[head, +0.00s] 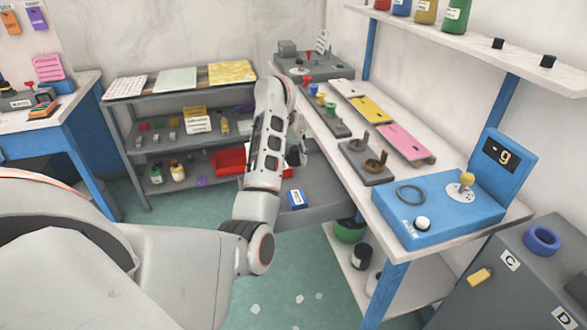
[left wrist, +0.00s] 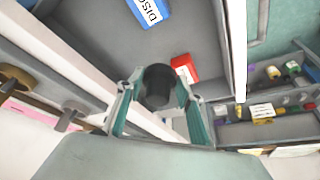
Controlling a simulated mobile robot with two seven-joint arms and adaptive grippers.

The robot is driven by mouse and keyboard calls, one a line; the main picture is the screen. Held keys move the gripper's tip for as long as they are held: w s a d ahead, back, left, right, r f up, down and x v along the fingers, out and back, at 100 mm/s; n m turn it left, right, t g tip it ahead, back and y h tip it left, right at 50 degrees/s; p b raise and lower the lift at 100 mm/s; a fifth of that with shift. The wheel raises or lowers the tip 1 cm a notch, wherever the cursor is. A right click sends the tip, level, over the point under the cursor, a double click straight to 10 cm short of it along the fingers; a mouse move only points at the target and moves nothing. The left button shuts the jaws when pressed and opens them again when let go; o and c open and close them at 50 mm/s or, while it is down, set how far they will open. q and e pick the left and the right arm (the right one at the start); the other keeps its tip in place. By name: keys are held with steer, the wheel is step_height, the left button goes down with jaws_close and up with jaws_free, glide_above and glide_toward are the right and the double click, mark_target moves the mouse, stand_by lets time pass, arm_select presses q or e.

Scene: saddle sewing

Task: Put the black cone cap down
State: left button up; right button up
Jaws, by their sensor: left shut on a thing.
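My left gripper (left wrist: 158,98) is shut on the black cone cap (left wrist: 157,80), which sits dark and round between the two teal-grey fingertips in the left wrist view. In the head view my left forearm hides most of the gripper (head: 297,151), and the cap cannot be made out. The gripper is beside the long workbench edge, above a grey tray (head: 322,187). My right gripper is in neither view.
In the tray lies a blue box with a white label (head: 297,199). A rack of small coloured cones (head: 325,103) and a dark block with brown posts (head: 365,163) stand on the bench. A blue scale (head: 440,212) holds a ring. Shelves (head: 180,91) stand behind.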

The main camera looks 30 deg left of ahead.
mark_target(292, 165)
arm_select(q)
step_height(292, 165, down, 4)
steer(key=shift+f+b, duration=0.2)
steer(key=shift+b, duration=0.15)
steer(key=shift+r, duration=0.1)
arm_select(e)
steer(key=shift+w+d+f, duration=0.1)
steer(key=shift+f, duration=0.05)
arm_select(q)
steer(key=shift+f, duration=0.35)
steer(key=shift+f+b, duration=0.1)
steer(key=shift+b, duration=0.25)
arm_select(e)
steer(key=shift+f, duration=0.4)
arm_select(q)
steer(key=shift+f, duration=0.25)
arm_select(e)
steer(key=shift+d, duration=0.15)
arm_select(q)
steer(key=o, duration=0.9)
steer(key=shift+r, duration=0.1)
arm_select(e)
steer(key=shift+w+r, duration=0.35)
